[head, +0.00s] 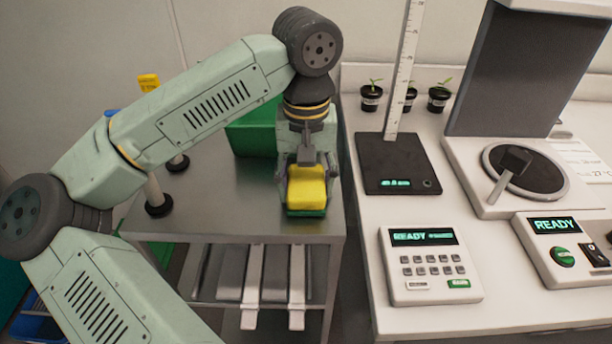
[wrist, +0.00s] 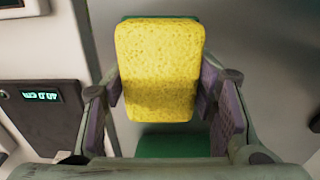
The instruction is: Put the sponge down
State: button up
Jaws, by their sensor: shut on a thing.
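The sponge (head: 306,187) is yellow with a green underside. It is in my gripper (head: 307,172), over the front right part of the metal cart top (head: 230,205). In the wrist view the sponge (wrist: 160,65) sits between the two finger pads of my gripper (wrist: 160,92), and the pads close on its sides. A green strip shows below it in that view. I cannot tell whether the sponge touches the cart top or hangs just above it.
A green bin (head: 255,132) stands at the back of the cart, partly behind my arm. To the right, a white bench holds a height gauge (head: 398,165), a keypad device (head: 430,265), a round-plate instrument (head: 525,170) and small potted seedlings (head: 371,97). The cart's front left is clear.

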aim_at(306, 179)
jog(key=shift+f, duration=0.15)
jog(key=shift+f+b, duration=0.15)
jog(key=shift+b, duration=0.15)
jog(key=o, duration=1)
jog(key=shift+o, duration=0.2)
jog(key=shift+r+p, duration=0.4)
jog(key=shift+r+b, duration=0.35)
jog(key=shift+b, duration=0.05)
notch_tip(306, 179, up, 11)
jog(key=shift+b, duration=0.45)
